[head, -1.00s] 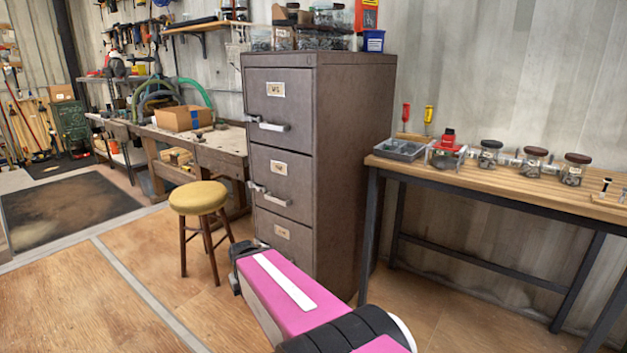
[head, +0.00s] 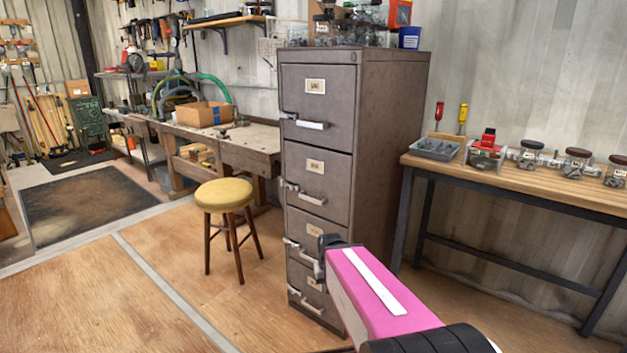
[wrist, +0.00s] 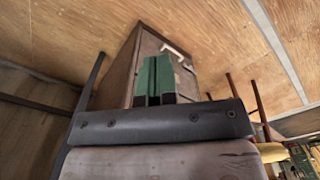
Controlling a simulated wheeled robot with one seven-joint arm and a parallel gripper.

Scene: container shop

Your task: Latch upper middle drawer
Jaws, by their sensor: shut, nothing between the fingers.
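A grey-brown filing cabinet (head: 392,140) with a column of drawers stands in the middle of the head view. The upper middle drawer (head: 335,178), second from the top, looks flush with its neighbours. It has a pale handle (head: 311,198) and a small latch piece (head: 289,185) at its left edge; whether it is latched is too small to tell. My gripper (head: 321,262) is in front of the lower drawers, below that drawer, partly hidden by my arm. In the wrist view its green fingers (wrist: 154,80) are together and empty, with the cabinet (wrist: 150,50) beyond them.
A yellow-topped stool (head: 224,195) stands left of the cabinet, before a workbench (head: 240,143). A wooden table (head: 560,180) with jars and a tray is on the right. Bins and boxes sit on the cabinet top. The floor (head: 150,300) at front left is clear.

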